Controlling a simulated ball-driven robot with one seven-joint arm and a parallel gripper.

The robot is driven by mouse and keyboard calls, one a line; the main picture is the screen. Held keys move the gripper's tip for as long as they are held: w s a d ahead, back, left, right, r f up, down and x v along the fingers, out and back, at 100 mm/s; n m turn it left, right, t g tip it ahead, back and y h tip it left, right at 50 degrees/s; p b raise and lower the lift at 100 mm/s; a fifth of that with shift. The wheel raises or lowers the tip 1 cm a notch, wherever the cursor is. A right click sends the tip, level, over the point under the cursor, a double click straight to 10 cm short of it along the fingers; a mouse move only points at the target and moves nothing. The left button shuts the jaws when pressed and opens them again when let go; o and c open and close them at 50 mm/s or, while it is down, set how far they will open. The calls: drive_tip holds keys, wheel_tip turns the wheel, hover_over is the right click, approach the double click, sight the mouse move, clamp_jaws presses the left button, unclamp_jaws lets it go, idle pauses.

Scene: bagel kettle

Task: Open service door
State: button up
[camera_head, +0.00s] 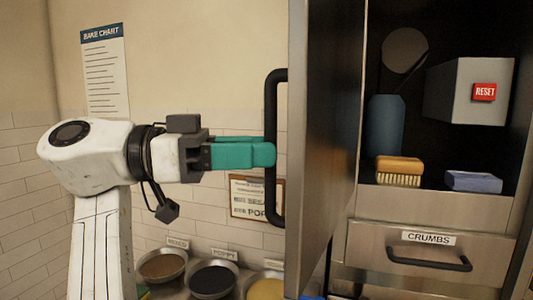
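The steel service door (325,130) stands swung open, seen nearly edge-on, with the cabinet interior showing to its right. Its black vertical bar handle (277,95) is on the left face. My gripper (268,154) reaches in from the left, with its teal fingers at the middle of the handle. One finger lies in front of the bar and the other is behind, partly hidden. The fingers look close together on the bar, though the contact itself is hidden.
Inside the cabinet are a grey box with a red RESET button (484,92), a blue cylinder (384,125), a brush (399,170) and a blue sponge (473,182). A CRUMBS drawer (365,240) is below. Bowls (213,281) stand below my gripper, near the door's lower edge.

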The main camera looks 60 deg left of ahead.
drive_tip(key=b+v, duration=0.1)
drive_tip(key=v, duration=0.7)
drive_tip(key=shift+s+b, duration=0.3)
drive_tip(key=shift+a, duration=0.15)
